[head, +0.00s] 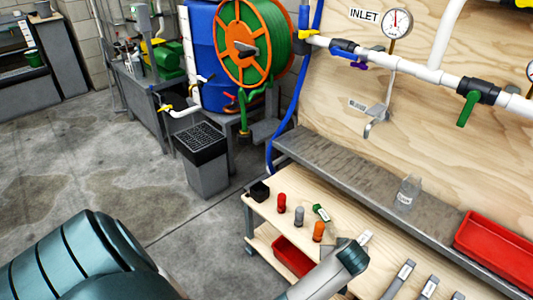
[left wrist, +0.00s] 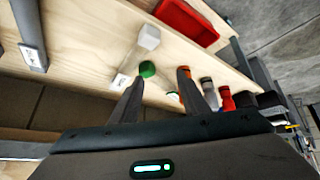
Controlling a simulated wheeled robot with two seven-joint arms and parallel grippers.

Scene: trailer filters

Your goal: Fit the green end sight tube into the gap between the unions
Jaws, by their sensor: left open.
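In the left wrist view the sight tube (left wrist: 149,52) stands out on the wooden cart top, with a green end (left wrist: 147,69) toward my gripper and a pale far end. My left gripper (left wrist: 158,82) is open and empty, its two fingers pointing toward the tube and apart from it. In the head view my left arm reaches over the cart and seems to hide this tube; the fingertips cannot be made out there. A white pipe (head: 440,76) runs along the board with a black fitting (head: 478,91); the gap between unions cannot be clearly picked out. My right gripper is out of view.
Red (head: 282,202), grey (head: 299,215) and orange (head: 318,231) pieces and a green labelled piece (head: 320,212) sit on the cart. Grey labelled pieces (head: 398,280) lie at the front.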

